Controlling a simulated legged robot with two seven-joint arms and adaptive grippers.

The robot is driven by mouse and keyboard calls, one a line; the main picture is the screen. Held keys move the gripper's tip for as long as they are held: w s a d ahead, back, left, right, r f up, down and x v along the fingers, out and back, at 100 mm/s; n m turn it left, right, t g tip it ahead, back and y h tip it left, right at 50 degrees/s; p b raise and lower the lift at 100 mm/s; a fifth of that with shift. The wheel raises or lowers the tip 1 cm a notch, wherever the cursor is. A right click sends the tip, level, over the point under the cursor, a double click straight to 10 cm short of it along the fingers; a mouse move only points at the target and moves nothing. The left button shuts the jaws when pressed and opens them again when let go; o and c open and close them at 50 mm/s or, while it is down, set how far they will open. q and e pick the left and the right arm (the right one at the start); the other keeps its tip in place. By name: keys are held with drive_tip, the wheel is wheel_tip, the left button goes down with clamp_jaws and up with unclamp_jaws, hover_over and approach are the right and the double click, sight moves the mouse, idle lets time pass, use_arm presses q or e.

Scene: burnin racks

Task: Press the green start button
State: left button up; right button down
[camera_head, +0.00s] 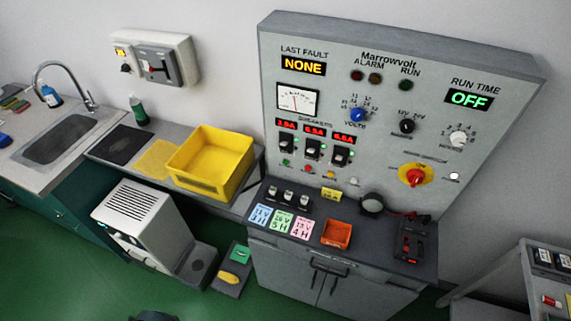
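The grey Marrowvolt control panel (380,110) stands upright at the right of centre. A small green button or light (285,162) is at its lower left, below the leftmost black breaker switch (286,145). A small red one (308,169) and a yellow one (331,175) sit to its right in the same row. They are too small to tell which are buttons. The run time display (469,98) reads OFF and the last fault display (303,68) reads NONE. Neither of my grippers can be made out in this view.
The panel's dark ledge (377,235) holds three coloured cards (282,221), an orange tray (336,234) and a black and red device (410,242). A yellow bin (211,160) and a sink (62,140) are left. A white machine (145,220) stands in front. Shelving (535,262) is at right.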

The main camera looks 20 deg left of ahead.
use_arm(q)
clamp_jaws()
idle(1.0)
